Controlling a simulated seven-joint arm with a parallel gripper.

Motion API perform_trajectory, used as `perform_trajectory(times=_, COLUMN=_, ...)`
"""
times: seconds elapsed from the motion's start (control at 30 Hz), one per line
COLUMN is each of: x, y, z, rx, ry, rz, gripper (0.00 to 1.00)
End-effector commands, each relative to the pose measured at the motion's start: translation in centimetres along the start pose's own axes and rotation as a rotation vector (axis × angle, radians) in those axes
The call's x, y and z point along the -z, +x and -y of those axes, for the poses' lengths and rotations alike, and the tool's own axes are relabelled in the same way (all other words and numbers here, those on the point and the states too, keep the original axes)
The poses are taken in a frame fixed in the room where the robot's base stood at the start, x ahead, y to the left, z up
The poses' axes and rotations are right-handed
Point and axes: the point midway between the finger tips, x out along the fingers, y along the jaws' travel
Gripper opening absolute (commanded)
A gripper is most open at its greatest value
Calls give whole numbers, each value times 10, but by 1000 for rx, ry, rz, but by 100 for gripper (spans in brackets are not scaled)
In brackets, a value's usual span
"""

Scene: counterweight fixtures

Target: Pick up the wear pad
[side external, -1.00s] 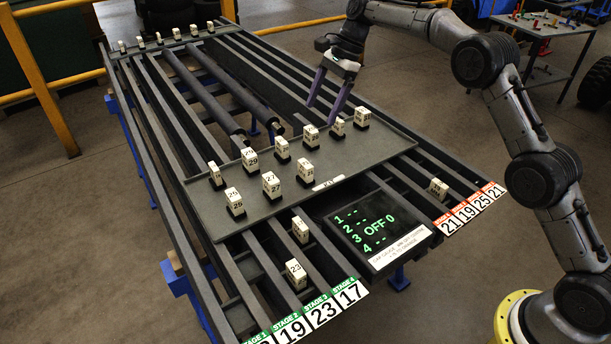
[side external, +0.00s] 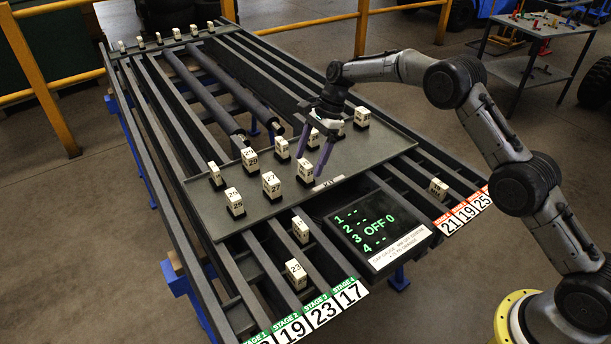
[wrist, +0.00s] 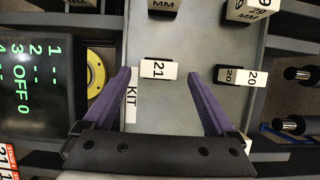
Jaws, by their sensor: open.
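Several white numbered blocks with dark bases stand on a grey tray (side external: 262,226); the frames do not mark which one is the wear pad. A block marked 21 (wrist: 158,69) lies between the tips of my open gripper (wrist: 160,76) in the wrist view, nearer the left finger, with no visible grip. In the side view my gripper (side external: 311,166) points down at a front block (side external: 304,175), partly hiding it. A block marked 20 (wrist: 240,78) stands just right of the right finger in the wrist view.
A KIT label (side external: 328,183) is on the tray's front edge. Dark rollers (side external: 200,92) lie behind the tray.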

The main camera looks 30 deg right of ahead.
Motion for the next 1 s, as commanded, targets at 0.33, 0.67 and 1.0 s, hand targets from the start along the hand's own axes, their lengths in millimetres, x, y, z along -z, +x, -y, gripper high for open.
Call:
perform_trajectory(times=0.33, x=-2, y=38, z=-2, rx=0, ry=-1, rz=0, gripper=91)
perform_trajectory(times=0.67, x=-2, y=38, z=-3, rx=0, ry=-1, rz=0, gripper=70)
perform_trajectory(times=1.0, x=-2, y=38, z=-3, rx=-1, ry=-1, rz=0, gripper=8)
